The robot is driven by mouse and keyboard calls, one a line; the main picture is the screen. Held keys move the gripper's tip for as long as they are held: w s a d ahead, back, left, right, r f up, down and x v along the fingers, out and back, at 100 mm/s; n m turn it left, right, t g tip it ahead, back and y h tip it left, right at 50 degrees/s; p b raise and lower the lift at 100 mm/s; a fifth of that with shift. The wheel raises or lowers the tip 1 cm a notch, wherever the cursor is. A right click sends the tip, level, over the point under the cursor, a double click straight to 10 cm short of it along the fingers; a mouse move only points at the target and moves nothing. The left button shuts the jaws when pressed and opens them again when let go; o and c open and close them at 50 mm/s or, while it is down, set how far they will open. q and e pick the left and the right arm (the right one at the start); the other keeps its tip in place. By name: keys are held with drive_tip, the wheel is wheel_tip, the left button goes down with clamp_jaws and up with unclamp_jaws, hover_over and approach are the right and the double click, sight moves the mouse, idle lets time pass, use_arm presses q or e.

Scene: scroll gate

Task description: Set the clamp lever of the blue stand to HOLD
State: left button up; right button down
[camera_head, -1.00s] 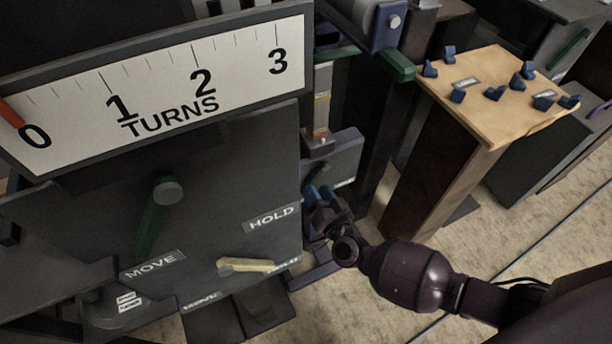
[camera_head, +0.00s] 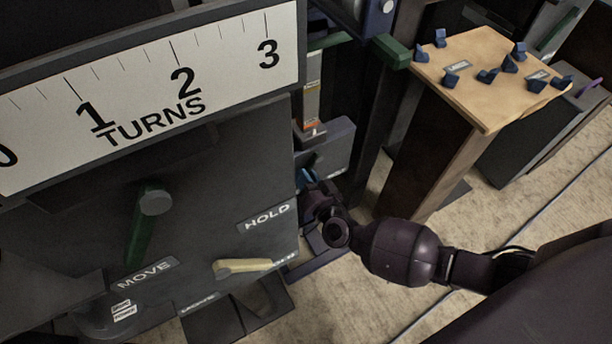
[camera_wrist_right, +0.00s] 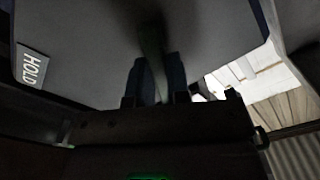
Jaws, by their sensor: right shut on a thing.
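My right gripper (camera_head: 308,177), with blue fingers, is in front of the grey clamp plate (camera_head: 338,143) of the blue stand, behind the large front panel. In the right wrist view its fingers (camera_wrist_right: 154,82) are shut on the green clamp lever (camera_wrist_right: 152,45), one on each side. There the lever runs up from the fingers across the plate, and its far end is dim. A HOLD label (camera_wrist_right: 32,67) is at the plate's left edge, away from the lever. In the head view the gripper mostly hides the lever. My left gripper is not in view.
The front panel (camera_head: 215,170) has its own green lever (camera_head: 138,230) pointing down towards MOVE, a HOLD label and a cream lever (camera_head: 243,267). A TURNS scale (camera_head: 140,95) is above. A wooden-topped table (camera_head: 480,100) with several blue pieces stands at the right.

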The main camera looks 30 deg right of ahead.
sight(322, 159)
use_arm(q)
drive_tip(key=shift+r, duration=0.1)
use_arm(e)
drive_tip(key=d+n+p, duration=0.2)
drive_tip(key=n, duration=0.2)
drive_tip(key=d+n+p, duration=0.1)
drive_tip(key=d+n, duration=0.1)
drive_tip(key=n, duration=0.2)
drive_tip(key=d+n+p, duration=0.2)
drive_tip(key=n, duration=0.2)
drive_tip(key=shift+w+d+f+p, duration=0.1)
drive_tip(key=shift+w+d+p, duration=0.1)
drive_tip(key=shift+p, duration=0.1)
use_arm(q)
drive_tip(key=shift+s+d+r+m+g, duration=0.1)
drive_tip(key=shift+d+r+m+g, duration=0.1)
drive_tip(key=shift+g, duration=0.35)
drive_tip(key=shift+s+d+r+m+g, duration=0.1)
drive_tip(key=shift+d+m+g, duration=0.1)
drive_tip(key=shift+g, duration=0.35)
use_arm(e)
drive_tip(key=shift+d+n, duration=0.35)
drive_tip(key=shift+n, duration=0.65)
use_arm(q)
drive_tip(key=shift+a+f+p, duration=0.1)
drive_tip(key=shift+p, duration=0.2)
use_arm(e)
drive_tip(key=shift+d, duration=0.1)
drive_tip(key=c, duration=1.1)
unclamp_jaws()
